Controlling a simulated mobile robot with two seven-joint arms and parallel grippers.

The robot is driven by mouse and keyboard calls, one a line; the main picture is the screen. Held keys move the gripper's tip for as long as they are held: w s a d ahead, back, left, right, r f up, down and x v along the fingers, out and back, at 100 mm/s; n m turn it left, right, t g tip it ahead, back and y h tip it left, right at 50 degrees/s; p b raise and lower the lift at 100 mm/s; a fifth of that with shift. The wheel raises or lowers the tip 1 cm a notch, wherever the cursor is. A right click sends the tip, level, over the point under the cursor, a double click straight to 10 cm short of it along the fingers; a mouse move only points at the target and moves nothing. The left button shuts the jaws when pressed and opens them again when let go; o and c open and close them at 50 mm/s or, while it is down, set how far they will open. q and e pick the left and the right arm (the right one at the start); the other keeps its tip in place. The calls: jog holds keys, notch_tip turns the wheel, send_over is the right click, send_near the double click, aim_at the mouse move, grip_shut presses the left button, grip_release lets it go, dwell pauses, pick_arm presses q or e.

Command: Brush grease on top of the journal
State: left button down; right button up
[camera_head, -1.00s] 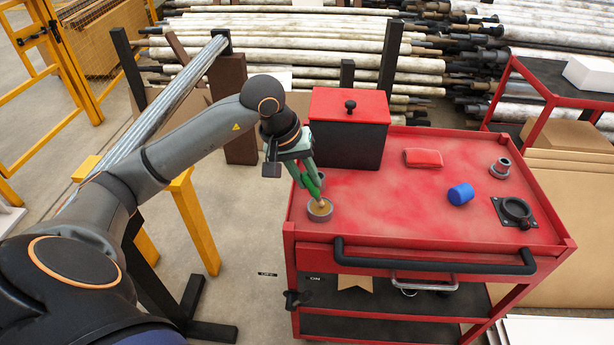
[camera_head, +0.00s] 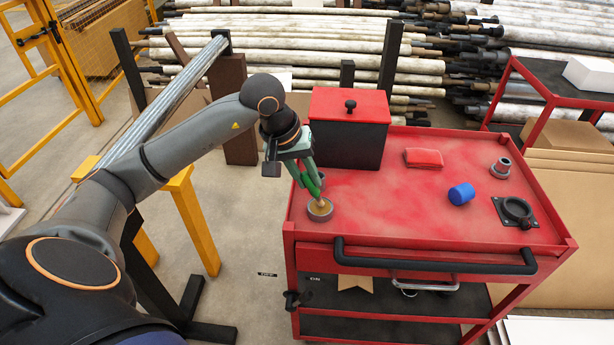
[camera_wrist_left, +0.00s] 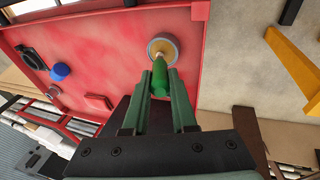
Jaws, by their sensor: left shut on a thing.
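My left gripper (camera_head: 303,172) is shut on the green handle of a brush (camera_head: 314,187) and holds it tilted over the cart. The brush tip points down into a small round grease pot (camera_head: 319,211) at the cart's front left corner. In the left wrist view the green brush (camera_wrist_left: 159,76) sits between the fingers, and its pale tip meets the yellowish grease in the pot (camera_wrist_left: 152,43). A long grey metal shaft (camera_head: 178,95) rests on supports at the left; I cannot clearly tell which part is the journal. My right gripper is out of view.
A yellow support (camera_head: 190,215) stands left of the cart.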

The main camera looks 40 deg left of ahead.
pick_arm(q)
jog(key=shift+s+f, duration=0.1)
jog(key=shift+f, duration=0.05)
dwell(0.3)
jog(key=shift+r+p, duration=2.35)
jog(key=shift+r, duration=1.25)
